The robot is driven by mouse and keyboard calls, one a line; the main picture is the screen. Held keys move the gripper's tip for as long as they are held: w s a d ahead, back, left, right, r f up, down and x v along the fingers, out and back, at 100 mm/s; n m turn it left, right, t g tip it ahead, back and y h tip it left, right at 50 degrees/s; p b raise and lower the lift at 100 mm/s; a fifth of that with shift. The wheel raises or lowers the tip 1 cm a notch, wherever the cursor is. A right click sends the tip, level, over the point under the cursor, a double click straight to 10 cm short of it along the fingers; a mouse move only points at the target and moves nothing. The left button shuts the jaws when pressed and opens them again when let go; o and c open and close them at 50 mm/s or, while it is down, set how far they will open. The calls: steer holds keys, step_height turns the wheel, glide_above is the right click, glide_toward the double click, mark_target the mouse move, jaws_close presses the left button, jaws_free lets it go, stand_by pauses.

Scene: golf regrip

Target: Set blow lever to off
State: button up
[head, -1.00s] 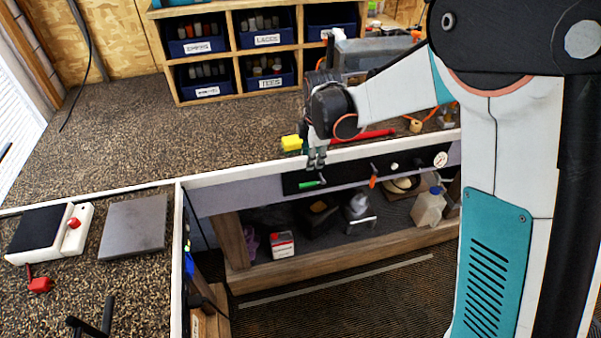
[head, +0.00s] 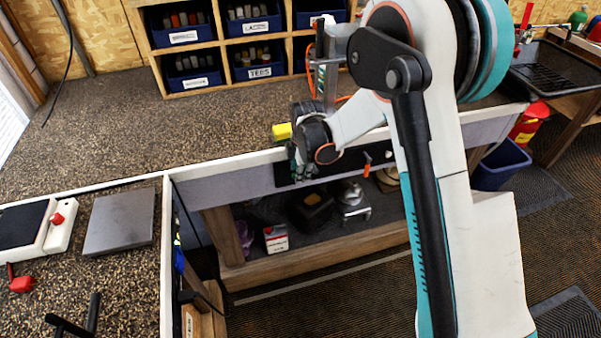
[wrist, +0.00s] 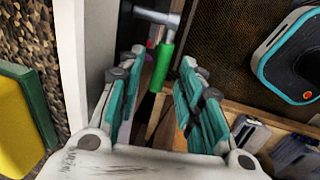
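A green lever (wrist: 161,68) on a grey metal stem shows in the wrist view, just ahead of my gripper (wrist: 160,80). My gripper is open, with its teal-padded fingers spread on either side of the lever's line. I cannot tell whether they touch it. In the head view my gripper (head: 298,174) is at the left end of the black control panel (head: 345,163) on the bench front, and hides the green lever. An orange lever (head: 367,165) hangs farther right on the panel. No label for blow or off is readable.
A yellow block (head: 282,132) lies on the bench top (head: 200,130) near its front edge and also shows in the wrist view (wrist: 14,122). A white box with red (head: 276,238) and a metal item (head: 352,203) stand on the shelf below. A grey plate (head: 120,222) lies at left.

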steer(key=shift+f, duration=0.2)
jaws_close()
